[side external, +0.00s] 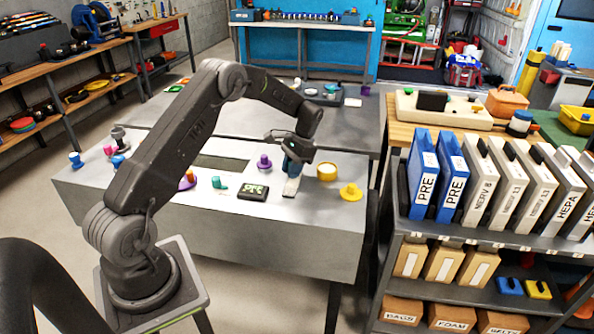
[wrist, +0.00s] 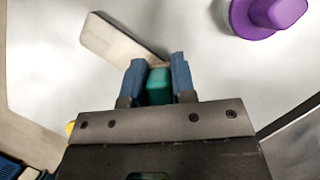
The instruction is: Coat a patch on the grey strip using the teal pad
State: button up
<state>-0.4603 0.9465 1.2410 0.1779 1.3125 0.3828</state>
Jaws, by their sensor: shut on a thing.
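My gripper (side external: 293,163) is over the right part of the grey bench, pointing down. In the wrist view its two blue fingers (wrist: 154,80) are shut on a teal block (wrist: 158,88), which I take to be the teal pad. A pale grey flat strip (wrist: 125,40) lies just beyond the fingertips, slanting up and left. In the side view the strip (side external: 291,188) shows right below the fingers. I cannot tell whether the pad touches it. A separate teal piece (side external: 219,183) sits on the bench to the left.
A purple knobbed piece (side external: 264,162) stands close by, also in the wrist view (wrist: 268,15). A yellow ring (side external: 327,171) and yellow knobbed piece (side external: 351,192) stand to the right. The bench front is clear.

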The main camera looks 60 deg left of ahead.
jog(key=shift+s+a, duration=0.55)
jog(key=shift+s, duration=0.05)
notch_tip(320, 180, up, 8)
jog(key=shift+r, duration=0.15)
dwell(0.7)
